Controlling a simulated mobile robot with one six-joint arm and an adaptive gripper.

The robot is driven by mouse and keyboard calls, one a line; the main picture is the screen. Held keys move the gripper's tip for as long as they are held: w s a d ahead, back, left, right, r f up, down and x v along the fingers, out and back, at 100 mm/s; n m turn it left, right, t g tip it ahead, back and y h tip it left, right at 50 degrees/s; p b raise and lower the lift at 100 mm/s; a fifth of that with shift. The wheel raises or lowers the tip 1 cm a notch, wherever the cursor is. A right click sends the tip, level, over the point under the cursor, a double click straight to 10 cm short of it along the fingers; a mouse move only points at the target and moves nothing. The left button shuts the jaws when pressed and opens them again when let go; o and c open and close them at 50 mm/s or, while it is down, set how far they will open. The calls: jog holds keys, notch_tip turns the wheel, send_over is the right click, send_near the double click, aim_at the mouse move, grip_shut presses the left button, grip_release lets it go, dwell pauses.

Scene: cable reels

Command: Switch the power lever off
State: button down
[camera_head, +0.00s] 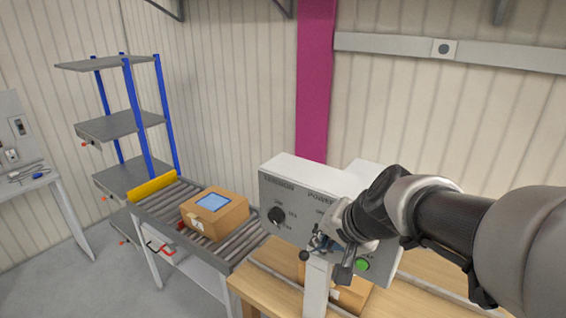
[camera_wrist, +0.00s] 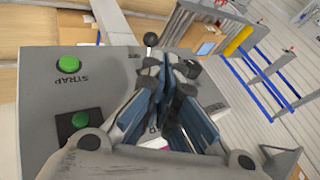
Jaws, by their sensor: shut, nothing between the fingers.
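The grey control box (camera_head: 290,182) stands on the wooden bench, with TENSION and POWER labels on its front. It fills much of the wrist view (camera_wrist: 40,95). The power lever's black ball end (camera_wrist: 151,39) shows just beyond my fingertips, and as a small dark ball in the head view (camera_head: 304,255). Its shaft is mostly hidden by my fingers, so I cannot tell its exact angle. My gripper (camera_head: 325,238) is shut and empty in front of the POWER side, with its fingers (camera_wrist: 170,70) close beside the lever; whether they touch is unclear.
A black knob (camera_head: 277,215) is left of my gripper. A green STRAP button (camera_wrist: 68,64) and a green-lit black square (camera_wrist: 80,120) are on the panel. A roller conveyor (camera_head: 165,200) carries a carton (camera_head: 215,215). A blue-posted shelf (camera_head: 130,130) stands behind.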

jog(key=shift+s+r, duration=2.75)
jog(key=shift+s, duration=0.25)
jog(key=s+d+f+n+g+h+b, duration=0.1)
jog(key=s+d+f+n+b, duration=0.1)
jog(key=s+f+b, duration=0.5)
jog(key=s+d+f+n+g+h+b, duration=0.1)
jog(key=s+f+n+b, duration=0.3)
jog(key=f, duration=1)
jog(key=s+d+h+b, duration=0.1)
jog(key=s+b, duration=0.2)
jog(key=s, duration=0.1)
jog(key=shift+s+f, duration=0.35)
jog(key=shift+f, duration=0.05)
